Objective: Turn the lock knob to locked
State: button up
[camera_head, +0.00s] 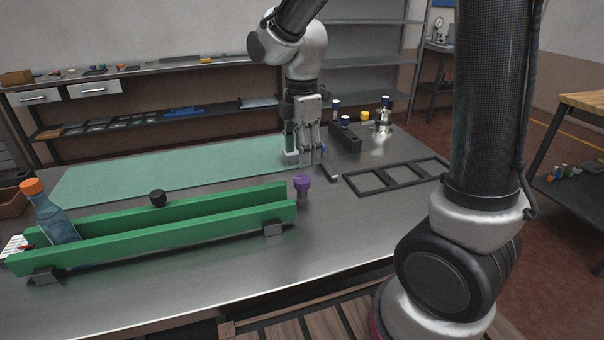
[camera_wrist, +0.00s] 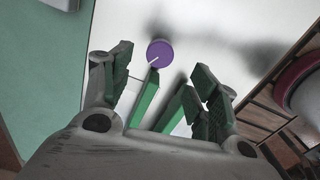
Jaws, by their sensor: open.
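A purple round knob (camera_head: 302,184) stands at the right end of the green channel (camera_head: 170,228) on the metal table. In the wrist view the knob (camera_wrist: 160,53) shows a short white line at its lower left edge. I see no lock markings, so I cannot tell its setting. My gripper (camera_head: 305,160) points down and appears behind the knob in the head view. In the wrist view my gripper (camera_wrist: 162,85) has its fingers spread wide and empty, with the knob ahead, roughly centred between them and apart from both. The green channel's rails (camera_wrist: 170,108) run between the fingers.
A bottle with an orange cap (camera_head: 52,215) leans in the channel's left end. A black knob (camera_head: 157,197) shows behind the channel's front rail. A green mat (camera_head: 150,172) lies behind. A dark frame (camera_head: 398,176) and a dark block (camera_head: 344,138) are at right.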

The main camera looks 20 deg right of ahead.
aim_at(302, 178)
jog(key=shift+n, duration=0.5)
jog(key=shift+f, duration=0.35)
notch_tip(302, 178, down, 7)
jog(key=shift+f, duration=0.1)
jog(key=c, duration=1)
